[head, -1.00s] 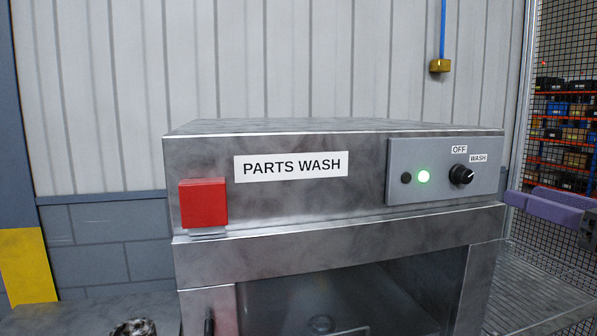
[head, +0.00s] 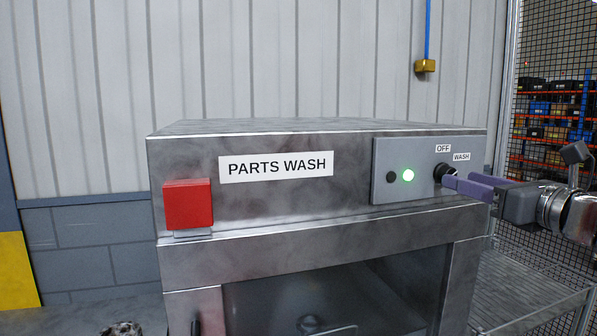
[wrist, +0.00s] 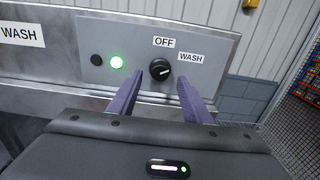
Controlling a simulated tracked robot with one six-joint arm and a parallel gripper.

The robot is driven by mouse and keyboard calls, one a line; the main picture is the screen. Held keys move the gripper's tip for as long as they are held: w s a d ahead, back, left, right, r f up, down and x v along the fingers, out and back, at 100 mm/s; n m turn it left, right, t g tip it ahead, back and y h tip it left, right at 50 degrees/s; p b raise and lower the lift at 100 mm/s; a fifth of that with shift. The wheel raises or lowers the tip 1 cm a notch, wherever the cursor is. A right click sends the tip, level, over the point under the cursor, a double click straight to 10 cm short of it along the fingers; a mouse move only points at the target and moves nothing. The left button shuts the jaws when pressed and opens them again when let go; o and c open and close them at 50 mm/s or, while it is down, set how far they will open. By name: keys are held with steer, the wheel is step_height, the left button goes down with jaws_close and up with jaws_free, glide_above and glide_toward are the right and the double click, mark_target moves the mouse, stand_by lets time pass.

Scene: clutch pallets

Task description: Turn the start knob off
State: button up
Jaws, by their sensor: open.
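The start knob (wrist: 160,70) is a round black knob with a white pointer line, on a grey control panel (wrist: 133,47) of the parts washer. In the wrist view its pointer is turned toward the WASH label (wrist: 190,57); the OFF label (wrist: 164,42) is above it. A green lamp (wrist: 117,62) glows to its left. In the head view the knob (head: 443,171) is partly hidden by my gripper (head: 455,184). My gripper's purple fingers also show in the wrist view (wrist: 161,83); they are open, one on each side below the knob. Contact cannot be told.
The steel washer (head: 260,263) has a PARTS WASH sign (head: 276,166) and a red block (head: 188,204) on its front. A small black button (head: 391,177) sits beside the lamp. A mesh fence (head: 560,100) stands at the right.

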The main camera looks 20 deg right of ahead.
mark_target(442, 169)
steer(key=w, duration=0.3)
steer(key=shift+w, duration=0.35)
steer(key=shift+c, duration=0.7)
steer(key=c, duration=0.8)
